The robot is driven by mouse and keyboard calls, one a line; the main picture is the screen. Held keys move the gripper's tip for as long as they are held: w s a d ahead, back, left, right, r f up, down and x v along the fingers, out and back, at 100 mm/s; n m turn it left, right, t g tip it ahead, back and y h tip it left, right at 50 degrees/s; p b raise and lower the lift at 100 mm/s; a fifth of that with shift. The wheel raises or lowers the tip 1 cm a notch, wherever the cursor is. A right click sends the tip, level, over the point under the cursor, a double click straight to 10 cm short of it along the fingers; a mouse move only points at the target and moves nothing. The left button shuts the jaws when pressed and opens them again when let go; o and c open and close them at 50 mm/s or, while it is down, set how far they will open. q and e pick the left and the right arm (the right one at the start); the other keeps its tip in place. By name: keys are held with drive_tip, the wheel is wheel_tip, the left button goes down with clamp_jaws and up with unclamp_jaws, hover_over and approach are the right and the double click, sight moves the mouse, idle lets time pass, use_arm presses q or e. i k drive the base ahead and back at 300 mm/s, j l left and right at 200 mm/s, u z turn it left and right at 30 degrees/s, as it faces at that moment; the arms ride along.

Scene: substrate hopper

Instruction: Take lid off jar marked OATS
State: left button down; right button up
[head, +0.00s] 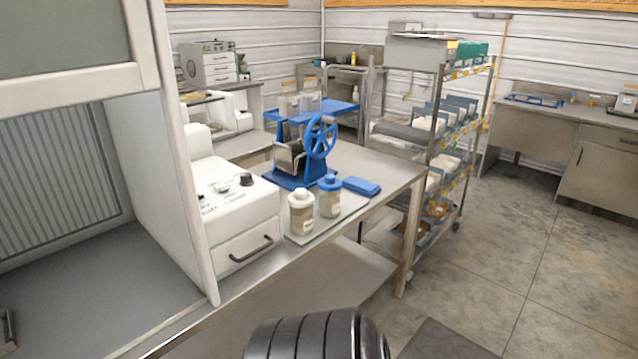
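Two jars stand side by side on a grey tray (318,232) on the steel bench. The nearer jar (301,220) has a white lid (300,197) and tan contents. The other jar (330,204), just right of it and slightly farther back, has a blue lid (329,182). Both jars are upright with their lids on. Each seems to have a pale label, but the lettering is too small to read, so I cannot tell which is marked OATS. Neither of my grippers shows in the head view.
A blue hand-wheel hopper machine (318,140) stands behind the jars. A white device (236,212) with knobs is close on their left. A blue flat item (362,186) lies to their right. A wire shelf rack (440,130) stands beyond the bench (385,170). Floor on the right is clear.

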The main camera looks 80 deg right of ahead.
sight(329, 182)
drive_tip(key=z, duration=2.8)
drive_tip(key=i+u, duration=0.1)
drive_tip(key=i, duration=0.3)
